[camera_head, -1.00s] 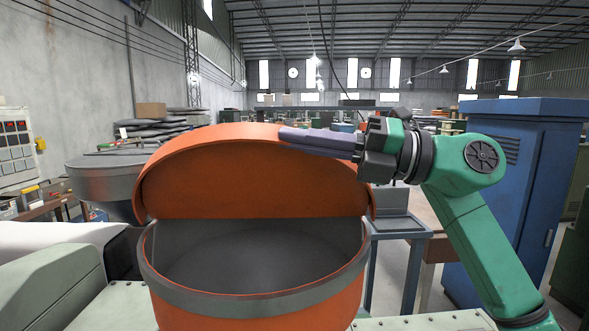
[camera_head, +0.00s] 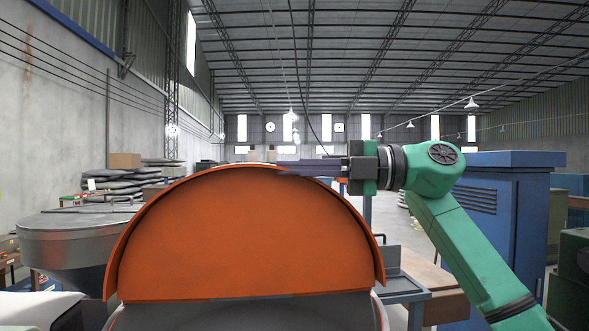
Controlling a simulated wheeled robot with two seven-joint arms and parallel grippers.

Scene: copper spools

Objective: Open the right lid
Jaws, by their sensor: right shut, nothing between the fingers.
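The orange lid (camera_head: 245,240) stands raised in the middle, its round orange face toward me and its straight lower edge at the drum's top. Only the grey upper rim of the drum (camera_head: 240,314) shows at the bottom; the rest is out of the picture. My right gripper (camera_head: 283,167) comes in from the right. Its shut purple-grey fingers reach left to the lid's top edge, with nothing between them. Their tips overlap the lid's rim; whether they touch it I cannot tell. My left gripper is not in view.
A grey metal drum (camera_head: 72,245) stands at the left. A blue cabinet (camera_head: 510,225) is behind my right arm, with a grey-blue table (camera_head: 403,291) between it and the lid. The space above the lid is free.

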